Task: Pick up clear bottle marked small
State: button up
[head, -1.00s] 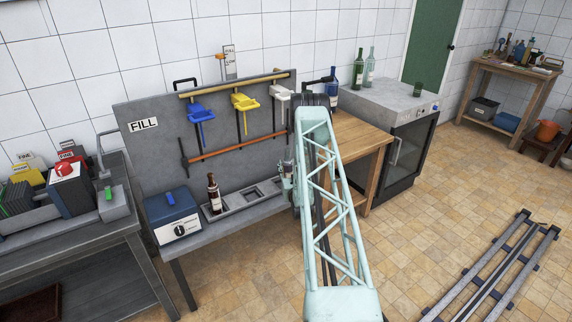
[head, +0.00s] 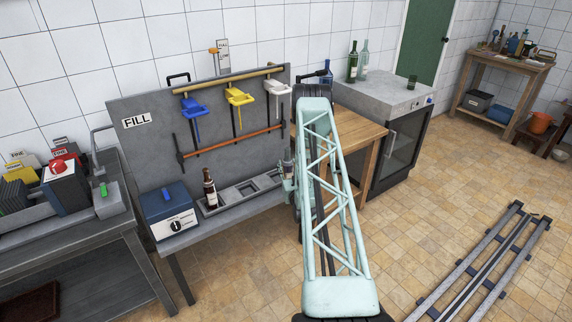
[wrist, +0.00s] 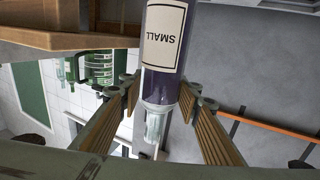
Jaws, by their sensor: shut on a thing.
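The bottle marked SMALL (wrist: 166,75) fills the upper middle of the wrist view, its label upside down there. It has clear glass at the neck and dark purple contents in the body. My gripper (wrist: 163,92) is shut on it, with one ribbed finger on each side near the shoulder. In the head view my gripper (head: 289,186) is at the right end of the grey filling bench, partly hidden by my arm. Whether the bottle's base touches anything is hidden.
A brown bottle (head: 210,189) stands at the left of the bench's slotted tray (head: 229,202), beside a blue box (head: 168,207). Yellow, blue and white holders hang on the FILL panel (head: 150,150). A wooden table (head: 352,133) adjoins on the right. Open floor lies in front.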

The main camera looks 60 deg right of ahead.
jog(key=shift+s+a+r, duration=0.2)
jog(key=shift+s+a, duration=0.4)
jog(key=shift+s, duration=0.3)
jog(key=shift+s+a, duration=0.15)
jog(key=shift+s, duration=0.1)
